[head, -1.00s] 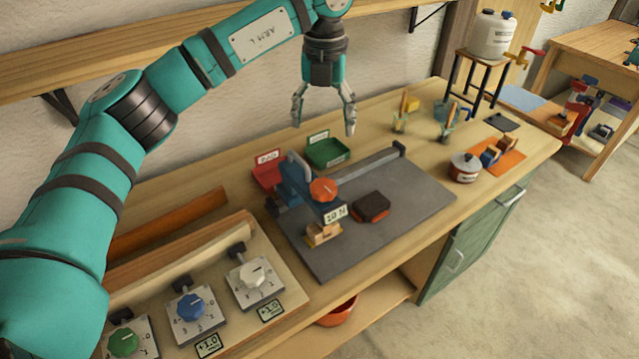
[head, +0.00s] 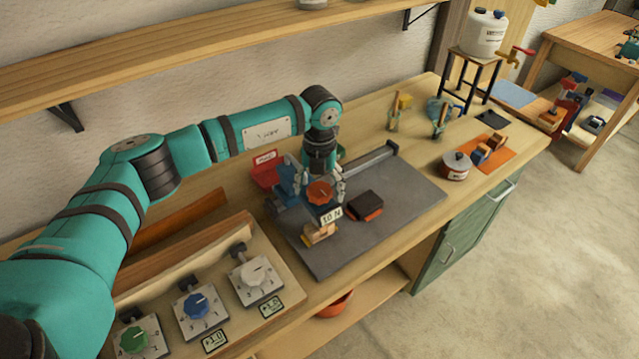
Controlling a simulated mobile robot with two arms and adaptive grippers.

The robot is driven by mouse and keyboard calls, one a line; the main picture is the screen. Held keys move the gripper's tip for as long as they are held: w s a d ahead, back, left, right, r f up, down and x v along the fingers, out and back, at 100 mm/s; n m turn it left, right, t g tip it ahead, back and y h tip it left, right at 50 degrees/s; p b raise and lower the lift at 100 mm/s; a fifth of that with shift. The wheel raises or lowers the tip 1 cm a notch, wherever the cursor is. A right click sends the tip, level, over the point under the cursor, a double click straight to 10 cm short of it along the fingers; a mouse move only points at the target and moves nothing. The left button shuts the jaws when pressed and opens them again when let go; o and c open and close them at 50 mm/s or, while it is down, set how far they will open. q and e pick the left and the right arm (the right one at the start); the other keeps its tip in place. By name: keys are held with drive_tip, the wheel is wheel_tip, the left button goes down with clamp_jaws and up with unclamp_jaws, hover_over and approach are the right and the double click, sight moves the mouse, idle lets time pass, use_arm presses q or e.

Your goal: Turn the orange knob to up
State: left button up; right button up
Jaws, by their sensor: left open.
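The orange knob (head: 319,192) is a round dial on the blue device that stands on the grey plate. A label reading 10 N (head: 331,215) sits just below it. My left gripper (head: 322,190) is open, pointing down, with its fingers on either side of the knob or just behind it. I cannot tell whether the fingers touch it. The knob's pointer is too small to read surely. My right gripper is not in view.
The grey plate (head: 395,215) carries a dark block with an orange underside (head: 365,205) and a small wooden piece (head: 319,235). A red bin (head: 266,172) stands behind. A panel with green (head: 134,340), blue (head: 197,305) and white (head: 257,272) knobs lies at front left.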

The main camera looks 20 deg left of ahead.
use_arm(q)
drive_tip(key=c, duration=1.2)
drive_tip(key=n+b, duration=0.2)
drive_tip(key=n, duration=0.1)
drive_tip(key=shift+f+n, duration=0.15)
drive_tip(key=shift+n, duration=0.25)
drive_tip(key=n+b, duration=0.2)
drive_tip(key=n, duration=0.2)
drive_tip(key=shift+n, duration=0.3)
drive_tip(key=n+b, duration=0.1)
drive_tip(key=n, duration=0.3)
drive_tip(key=shift+n+b, duration=0.8)
drive_tip(key=shift+n, duration=1.6)
